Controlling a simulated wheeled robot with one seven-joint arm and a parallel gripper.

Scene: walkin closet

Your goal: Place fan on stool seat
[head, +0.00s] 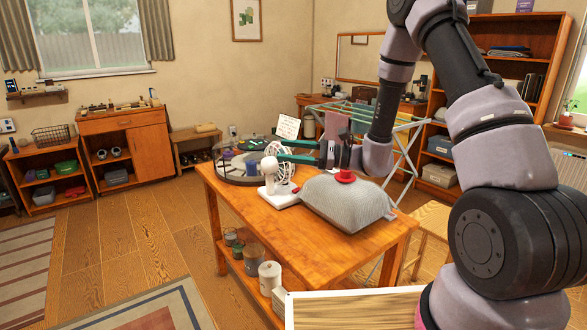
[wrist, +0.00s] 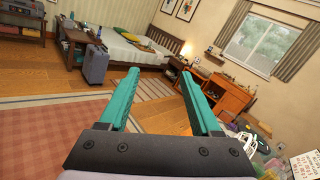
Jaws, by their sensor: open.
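The white fan (head: 283,194) stands upright on the wooden table, with its round wire cage facing right. Part of what looks like its white cage shows low at the right in the wrist view (wrist: 249,142). My gripper (head: 275,148) has teal fingers and points left, overlapping the top of the fan in the head view. Its fingers are apart in the wrist view (wrist: 161,73), with nothing between them. A light wooden seat (head: 431,218), likely the stool, is right of the table, partly hidden by my arm.
The table (head: 245,207) also holds a grey woven domed thing (head: 338,203) with a small red item (head: 345,176) on top, and a round clear-sided tray (head: 222,172). A drying rack (head: 400,150) stands behind. A wood-topped surface (head: 355,308) is at the bottom. The left floor is open.

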